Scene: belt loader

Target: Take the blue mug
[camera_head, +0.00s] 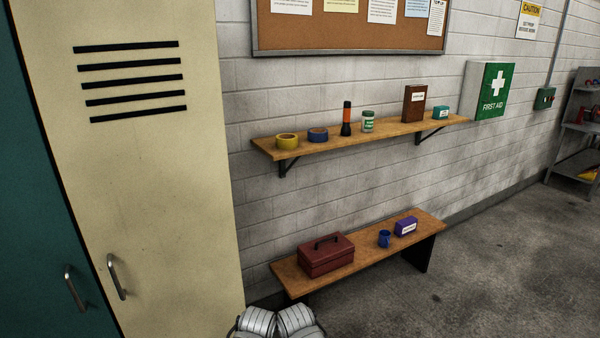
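The blue mug (384,239) stands on the wooden bench (290,271) by the wall. It is between a dark red toolbox on its left and a small purple box (406,226) on its right, close to the purple box.
The red toolbox (326,254) takes up the bench's left part. Above, a wall shelf (350,140) holds tape rolls, a flashlight, a jar and boxes. A cream locker (165,200) stands at the left. The floor (480,270) in front and right of the bench is clear.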

